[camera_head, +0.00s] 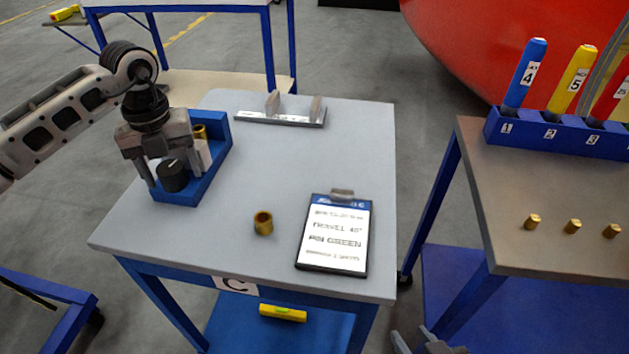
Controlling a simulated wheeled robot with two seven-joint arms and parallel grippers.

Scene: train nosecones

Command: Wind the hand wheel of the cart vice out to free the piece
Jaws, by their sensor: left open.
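The blue cart vice (217,158) sits at the left side of the grey cart top (300,165). Its black hand wheel (173,177) is at the near end, with a light mark on top. A brass piece (200,132) shows in the vice behind a pale block (204,153), partly hidden by my gripper. My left gripper (170,180) points down with open fingers on either side of the hand wheel; I cannot tell whether they touch it. A grey part of my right gripper (430,346) shows at the bottom edge, mostly cut off.
A loose brass bushing (263,223) stands mid-cart, left of a clipboard (335,235). A metal rack (281,115) lies at the back. The right-hand table (545,185) holds a blue rack (553,133) of numbered tools and small brass pieces.

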